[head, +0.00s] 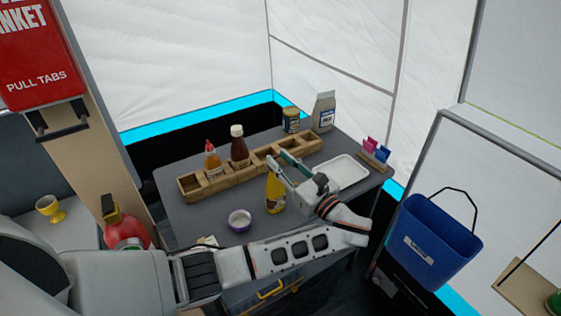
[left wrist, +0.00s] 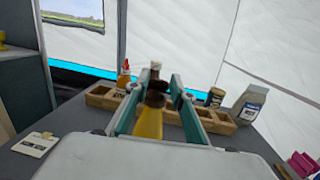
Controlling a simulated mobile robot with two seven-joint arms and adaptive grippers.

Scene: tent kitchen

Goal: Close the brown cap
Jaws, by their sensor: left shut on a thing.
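The yellow bottle (head: 275,194) stands upright on the grey table, near its front middle. In the left wrist view the yellow bottle (left wrist: 148,124) has the brown cap (left wrist: 155,97) on top, with a brown part sticking up at the cap. Whether the cap's lid is fully down is hard to tell. My left gripper (head: 282,166) is at the top of the bottle, shut on the brown cap, with one finger on each side in the left wrist view (left wrist: 157,100). In the head view the fingers hide most of the cap. My right gripper is out of view.
A small bowl (head: 239,219) stands left of the bottle, a white tray (head: 343,172) right. A blue bin (head: 437,240) is off the table.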

